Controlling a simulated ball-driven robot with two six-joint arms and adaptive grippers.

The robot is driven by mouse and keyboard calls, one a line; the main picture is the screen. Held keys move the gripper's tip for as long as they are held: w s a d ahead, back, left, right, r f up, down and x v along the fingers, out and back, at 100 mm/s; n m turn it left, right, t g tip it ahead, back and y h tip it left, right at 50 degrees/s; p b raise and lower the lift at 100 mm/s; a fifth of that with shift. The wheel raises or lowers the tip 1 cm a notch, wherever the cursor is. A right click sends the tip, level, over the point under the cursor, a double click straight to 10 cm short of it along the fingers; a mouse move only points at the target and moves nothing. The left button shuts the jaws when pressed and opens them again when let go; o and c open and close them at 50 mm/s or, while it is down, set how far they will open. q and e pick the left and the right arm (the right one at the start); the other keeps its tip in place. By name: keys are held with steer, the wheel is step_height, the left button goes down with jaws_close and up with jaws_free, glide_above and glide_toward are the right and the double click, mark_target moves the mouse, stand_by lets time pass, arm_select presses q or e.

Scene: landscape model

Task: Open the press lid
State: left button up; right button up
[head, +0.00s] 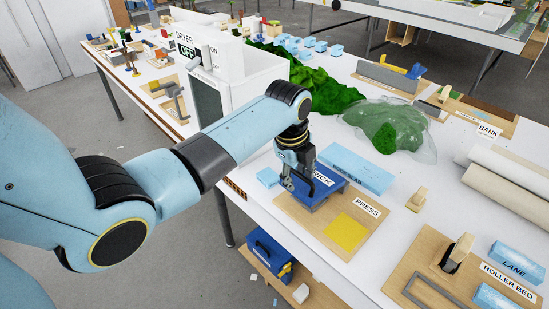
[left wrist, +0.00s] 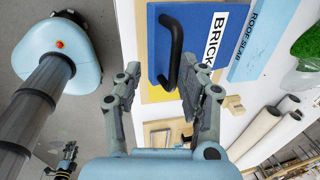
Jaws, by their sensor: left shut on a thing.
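The press (head: 290,215) is a wooden board with a PRESS label and a yellow square on the white table. Its blue lid (head: 327,192) looks about flat over the board, with a BRICK label along its back edge. The lid also shows in the left wrist view (left wrist: 160,30), with a black bar handle (left wrist: 174,45). My left gripper (head: 288,184) reaches down over the lid's left side and is shut on the handle, its fingers on either side in the left wrist view. My right gripper (left wrist: 66,160) is small at that view's lower left; its jaws are unclear.
A blue roof slab (head: 357,172) lies just behind the lid. The white dryer (head: 245,75) stands behind my left arm. Green scenery (head: 325,95) and a clear bag (head: 390,125) are farther back. The roller bed (head: 420,275) is at the front right.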

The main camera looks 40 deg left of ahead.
arm_select(q)
step_height(320, 180, up, 6)
steer(key=s, duration=0.2)
steer(key=s+f+b, duration=0.3)
steer(key=f, duration=0.4)
steer(key=s+f+g+b, duration=0.1)
steer(key=s+f+b, duration=0.2)
steer(key=f, duration=0.3)
steer(key=shift+f+n+g, duration=0.3)
steer(key=shift+f+n, duration=0.05)
steer(key=shift+n, duration=0.05)
arm_select(e)
step_height(320, 180, down, 6)
steer(key=shift+s+f, duration=0.15)
steer(key=shift+f, duration=0.05)
arm_select(q)
steer(key=shift+s, duration=0.1)
